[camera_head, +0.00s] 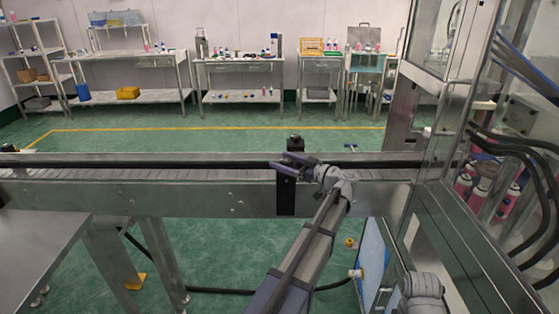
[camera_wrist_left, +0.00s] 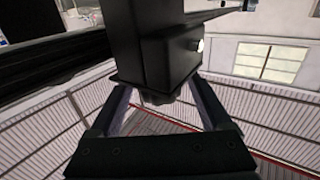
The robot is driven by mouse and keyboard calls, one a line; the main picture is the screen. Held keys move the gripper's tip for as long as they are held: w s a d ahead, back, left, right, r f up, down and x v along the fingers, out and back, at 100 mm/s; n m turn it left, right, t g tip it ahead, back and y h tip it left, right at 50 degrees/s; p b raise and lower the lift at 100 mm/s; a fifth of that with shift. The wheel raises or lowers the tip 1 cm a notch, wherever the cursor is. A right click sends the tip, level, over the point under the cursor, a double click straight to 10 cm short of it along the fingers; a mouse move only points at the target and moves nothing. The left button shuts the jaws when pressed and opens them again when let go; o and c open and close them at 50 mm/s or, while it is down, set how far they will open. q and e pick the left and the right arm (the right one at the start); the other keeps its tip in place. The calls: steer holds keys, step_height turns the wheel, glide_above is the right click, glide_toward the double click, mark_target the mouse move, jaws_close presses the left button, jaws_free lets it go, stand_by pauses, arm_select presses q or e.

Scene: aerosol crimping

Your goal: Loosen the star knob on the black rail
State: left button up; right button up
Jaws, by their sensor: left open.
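The black rail (camera_head: 150,164) runs along the near side of the conveyor in the head view. A black bracket (camera_head: 286,198) hangs on the conveyor's side, with a black block (camera_head: 295,144) above the rail. My left gripper (camera_head: 284,167) is at this bracket, its fingers pointing left. In the left wrist view, my left gripper (camera_wrist_left: 165,105) is open, with its fingers on either side of the lower end of a black block (camera_wrist_left: 168,50). A small dark part (camera_wrist_left: 160,97) under the block sits between the fingers. It may be the star knob, but its shape is unclear.
The conveyor (camera_head: 120,190) crosses the view. A steel table (camera_head: 40,250) stands at lower left. A glass-panelled machine (camera_head: 440,150) with cables and bottles stands at right. Shelves and benches line the back wall, beyond open green floor (camera_head: 230,135).

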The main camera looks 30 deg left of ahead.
arm_select(q)
steer(key=d, duration=0.5)
steer(key=shift+s+d, duration=0.15)
steer(key=shift+d, duration=0.25)
